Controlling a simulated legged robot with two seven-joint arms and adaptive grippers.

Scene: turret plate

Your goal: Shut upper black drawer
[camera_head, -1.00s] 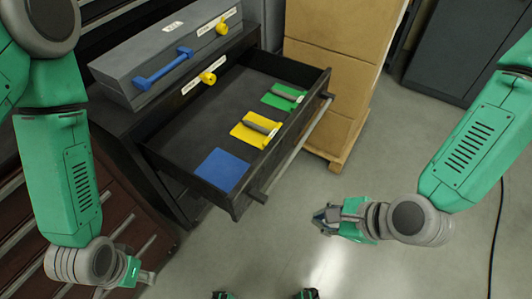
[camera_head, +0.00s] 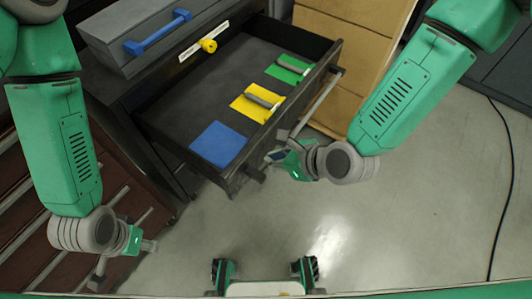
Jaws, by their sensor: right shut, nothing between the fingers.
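The upper black drawer (camera_head: 170,105) is pulled well out of its black cabinet. Inside it lie a blue pad (camera_head: 219,144), a yellow pad (camera_head: 250,107) with a grey tool on it, and a green pad (camera_head: 284,75) with another grey tool. The drawer's bar handle (camera_head: 318,104) runs along its front. My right gripper (camera_head: 276,158) is shut and empty at the drawer's front, near the handle's lower end; I cannot tell whether it touches. My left gripper (camera_head: 148,246) hangs at lower left, apart from the drawer; its finger opening is unclear.
A grey toolbox with a blue handle (camera_head: 157,32) sits on the cabinet, beside a yellow knob (camera_head: 208,45). A brown drawer chest (camera_head: 40,190) is at left. Grey floor (camera_head: 420,220) is free at right; a black cable lies there.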

